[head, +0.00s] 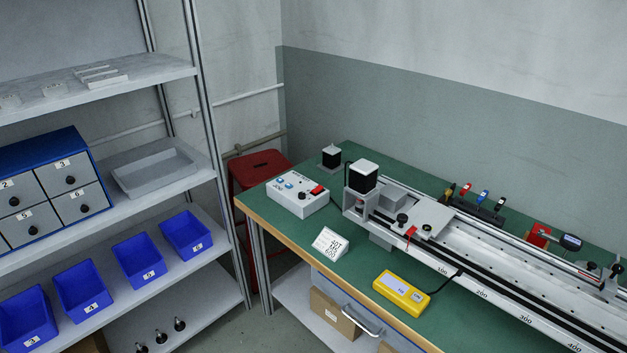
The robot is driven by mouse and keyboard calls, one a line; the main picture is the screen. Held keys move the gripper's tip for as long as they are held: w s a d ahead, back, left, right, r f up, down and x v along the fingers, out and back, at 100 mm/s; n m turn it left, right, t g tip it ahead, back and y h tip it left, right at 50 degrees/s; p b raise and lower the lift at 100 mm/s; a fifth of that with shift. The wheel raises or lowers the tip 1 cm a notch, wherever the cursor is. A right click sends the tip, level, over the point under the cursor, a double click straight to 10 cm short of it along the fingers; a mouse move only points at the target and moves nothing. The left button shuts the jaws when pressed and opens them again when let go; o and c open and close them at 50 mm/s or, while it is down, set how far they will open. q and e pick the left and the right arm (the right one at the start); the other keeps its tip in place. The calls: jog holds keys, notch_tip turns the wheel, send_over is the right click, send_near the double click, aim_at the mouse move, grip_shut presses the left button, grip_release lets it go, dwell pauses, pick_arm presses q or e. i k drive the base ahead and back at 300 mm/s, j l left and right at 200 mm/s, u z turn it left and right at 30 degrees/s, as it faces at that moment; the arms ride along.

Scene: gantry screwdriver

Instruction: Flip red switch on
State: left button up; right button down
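The red switch (317,189) sits on the top right of a light grey control box (297,197), on the near left part of the green workbench (262,203). The box also carries small blue parts and dark knobs on its top. The switch is too small to tell which way it is tipped. Neither of my grippers shows in the head view.
A gantry rail (480,270) runs along the bench to the right of the box. A white sign (330,242) and a yellow handheld device (401,292) stand near the front edge. A red stool (258,168) is behind the bench. Shelves with blue bins (137,260) fill the left.

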aim_at(319, 187)
jog(key=i+j, duration=0.55)
jog(key=j, duration=0.2)
jog(key=i+j+u, duration=0.15)
jog(key=i+j, duration=0.45)
jog(key=j, duration=0.15)
